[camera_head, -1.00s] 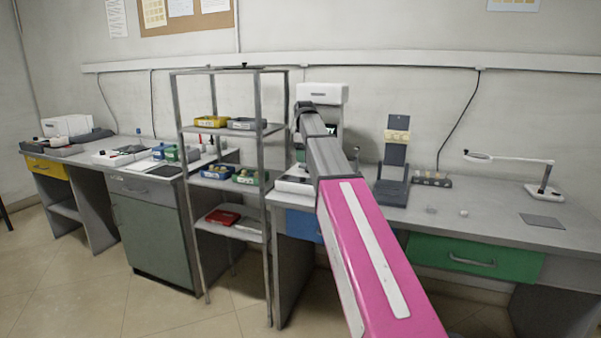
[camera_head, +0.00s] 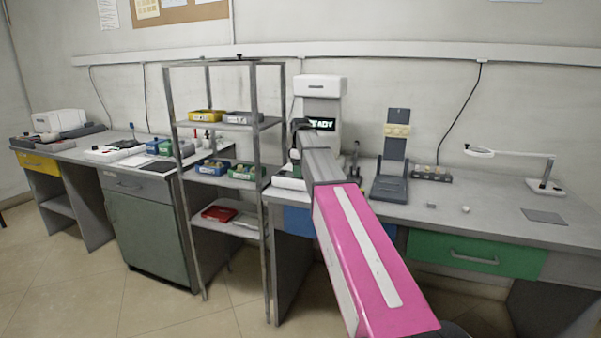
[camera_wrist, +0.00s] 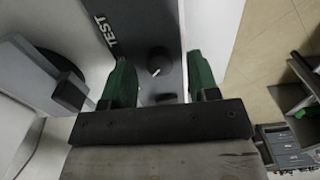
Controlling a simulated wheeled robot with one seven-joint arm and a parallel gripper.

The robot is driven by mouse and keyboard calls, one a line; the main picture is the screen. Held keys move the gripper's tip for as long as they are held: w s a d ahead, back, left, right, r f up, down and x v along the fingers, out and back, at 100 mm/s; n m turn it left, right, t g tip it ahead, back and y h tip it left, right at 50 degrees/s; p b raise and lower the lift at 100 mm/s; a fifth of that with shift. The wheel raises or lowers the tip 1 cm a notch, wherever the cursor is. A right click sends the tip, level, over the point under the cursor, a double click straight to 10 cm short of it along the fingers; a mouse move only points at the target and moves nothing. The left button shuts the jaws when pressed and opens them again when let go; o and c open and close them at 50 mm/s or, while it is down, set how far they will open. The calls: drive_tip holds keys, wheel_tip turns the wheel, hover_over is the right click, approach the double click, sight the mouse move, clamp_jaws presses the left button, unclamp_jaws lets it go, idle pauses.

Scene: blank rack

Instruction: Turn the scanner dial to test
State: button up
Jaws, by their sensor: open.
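The scanner (camera_head: 320,87) is a white-topped machine on the bench in the head view, with a lit display (camera_head: 322,124) whose text is only partly readable. In the wrist view its dark panel (camera_wrist: 140,18) shows a white TEST label (camera_wrist: 105,30) and a round black dial (camera_wrist: 159,62) with a light pointer mark. The pointer does not appear to point at the label. My gripper (camera_wrist: 160,66) is open, with its green fingers on either side of the dial. I cannot tell whether they touch it. My arm hides the dial and the gripper in the head view.
A metal shelf rack (camera_head: 258,170) with small bins stands close left of my arm. A dark stand (camera_head: 391,180) is right of the scanner on the bench (camera_head: 480,212). A magnifier lamp (camera_head: 545,185) is farther right. The bench front between them is mostly clear.

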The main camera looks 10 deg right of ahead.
drive_tip(key=shift+f, duration=0.3)
drive_tip(key=c, duration=0.9)
drive_tip(key=shift+c, duration=0.2)
